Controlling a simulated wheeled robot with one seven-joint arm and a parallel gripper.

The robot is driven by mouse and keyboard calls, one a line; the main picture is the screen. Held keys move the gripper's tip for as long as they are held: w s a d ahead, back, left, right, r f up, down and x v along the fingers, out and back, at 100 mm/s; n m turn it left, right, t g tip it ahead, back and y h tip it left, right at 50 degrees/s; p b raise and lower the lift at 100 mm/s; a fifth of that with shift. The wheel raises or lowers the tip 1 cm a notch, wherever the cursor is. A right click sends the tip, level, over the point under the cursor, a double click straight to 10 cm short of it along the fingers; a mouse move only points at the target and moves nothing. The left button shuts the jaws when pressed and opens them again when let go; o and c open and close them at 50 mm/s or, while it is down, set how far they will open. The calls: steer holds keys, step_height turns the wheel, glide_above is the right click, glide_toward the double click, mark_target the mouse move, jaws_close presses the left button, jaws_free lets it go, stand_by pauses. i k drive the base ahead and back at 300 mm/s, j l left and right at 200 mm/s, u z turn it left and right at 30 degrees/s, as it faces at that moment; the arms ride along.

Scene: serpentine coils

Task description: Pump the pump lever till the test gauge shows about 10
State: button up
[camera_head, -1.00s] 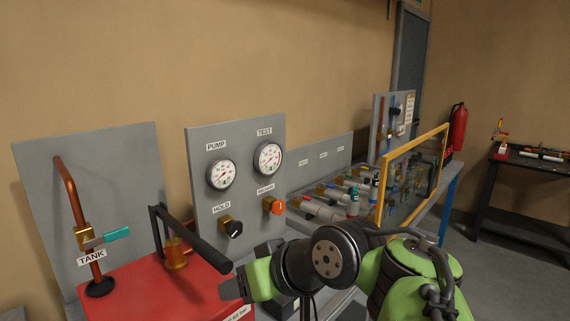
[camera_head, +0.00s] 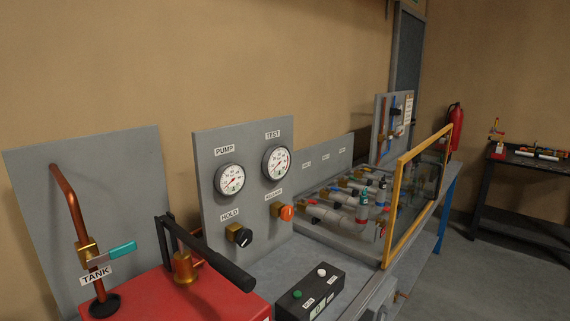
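The pump lever (camera_head: 215,255) is a black bar with a thick grip, slanting down to the right over the red pump box (camera_head: 190,296). Its pivot sits by a brass cylinder (camera_head: 184,268). The test gauge (camera_head: 276,162) is a white dial at the upper right of the grey panel; its reading is too small to tell. The pump gauge (camera_head: 229,180) is to its left. Below them are the black hold knob (camera_head: 240,236) and an orange knob (camera_head: 286,212). My gripper is not in view, and nothing of mine shows at the lever.
A black button box (camera_head: 310,293) with a green and a white button sits right of the pump. A copper pipe with a teal tank valve handle (camera_head: 121,250) stands at left. A yellow-framed clear guard (camera_head: 408,198) stands before pipe coils (camera_head: 345,205).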

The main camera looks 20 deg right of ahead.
mark_target(242, 280)
steer(key=k+u, duration=0.1)
steer(key=u, duration=0.35)
steer(key=k+u, duration=0.1)
steer(key=u, duration=0.4)
steer(key=k+u, duration=0.1)
steer(key=u, duration=0.35)
steer(key=k+u, duration=0.1)
steer(key=u, duration=0.35)
